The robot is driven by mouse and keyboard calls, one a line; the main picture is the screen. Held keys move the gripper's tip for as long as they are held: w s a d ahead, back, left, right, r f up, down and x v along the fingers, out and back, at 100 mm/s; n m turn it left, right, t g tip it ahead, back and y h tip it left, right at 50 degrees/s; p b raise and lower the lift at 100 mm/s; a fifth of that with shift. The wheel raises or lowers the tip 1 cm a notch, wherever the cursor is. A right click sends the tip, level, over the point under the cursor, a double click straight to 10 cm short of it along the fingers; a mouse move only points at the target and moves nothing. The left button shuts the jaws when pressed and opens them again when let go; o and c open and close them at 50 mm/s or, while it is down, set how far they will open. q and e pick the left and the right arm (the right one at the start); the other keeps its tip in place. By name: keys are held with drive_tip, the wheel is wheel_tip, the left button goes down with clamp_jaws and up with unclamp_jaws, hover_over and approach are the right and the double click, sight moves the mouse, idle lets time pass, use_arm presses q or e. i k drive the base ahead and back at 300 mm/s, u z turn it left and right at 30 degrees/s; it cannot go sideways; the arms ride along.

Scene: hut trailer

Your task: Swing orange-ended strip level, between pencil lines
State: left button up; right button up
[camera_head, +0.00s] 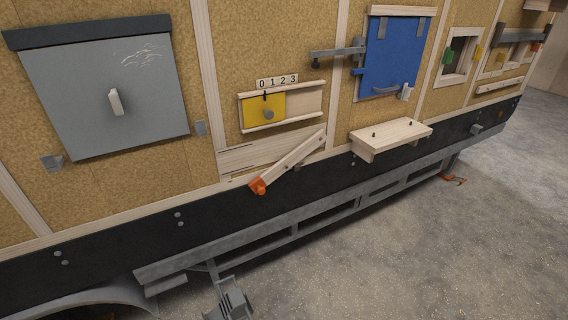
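A pale wooden strip (295,160) with an orange end (258,186) hangs tilted on the trailer wall. Its orange end is low at the left and its other end is high at the right. It lies across the right part of a pale board (245,158), which carries short dark marks near its left side, too small to read clearly as pencil lines. The orange end reaches below the board, over the black lower band. Neither of my grippers shows in the head view.
A yellow sliding panel (280,107) sits above the strip. A small wooden shelf (391,135) juts out to the right. A grey hatch (105,97) and a blue door (395,55) flank the area. Grey chassis rails (270,232) run below. Open floor (440,255) lies lower right.

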sight(258, 185)
drive_tip(key=z, duration=0.55)
drive_tip(key=i, duration=0.55)
drive_tip(key=z, duration=0.3)
